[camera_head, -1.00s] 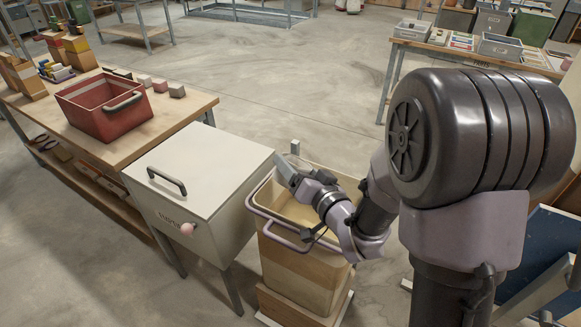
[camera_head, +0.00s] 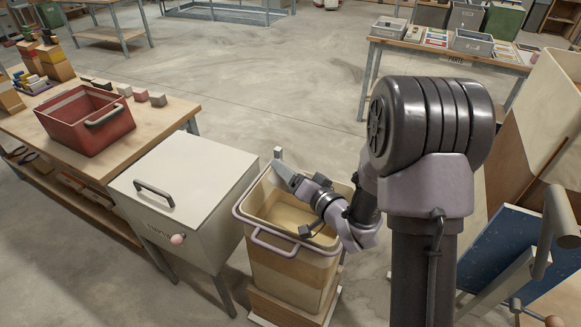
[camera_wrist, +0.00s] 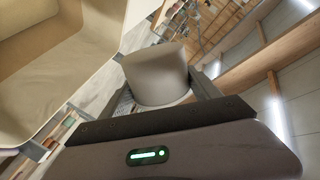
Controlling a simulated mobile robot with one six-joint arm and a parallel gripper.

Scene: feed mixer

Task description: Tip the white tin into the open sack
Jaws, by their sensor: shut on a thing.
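The white tin (camera_wrist: 157,75) is a pale, plain cylinder between the jaws in the wrist view. My gripper (camera_wrist: 160,92) is shut on it. In the head view the tin (camera_head: 278,153) shows as a small pale shape at the end of my gripper (camera_head: 285,172), above the far-left rim of an open tan container (camera_head: 290,270). This container has a rim and handle like a bin. I make out no separate sack. Its hollow tan inside (camera_wrist: 35,75) fills the left of the wrist view, beside the tin. I cannot tell whether the tin holds anything.
A white lidded cabinet (camera_head: 185,185) with a dark handle stands close left of the container. Beyond it is a wooden bench (camera_head: 40,125) with a red bin (camera_head: 88,118). A blue panel (camera_head: 515,250) stands at right. The floor behind the container is clear.

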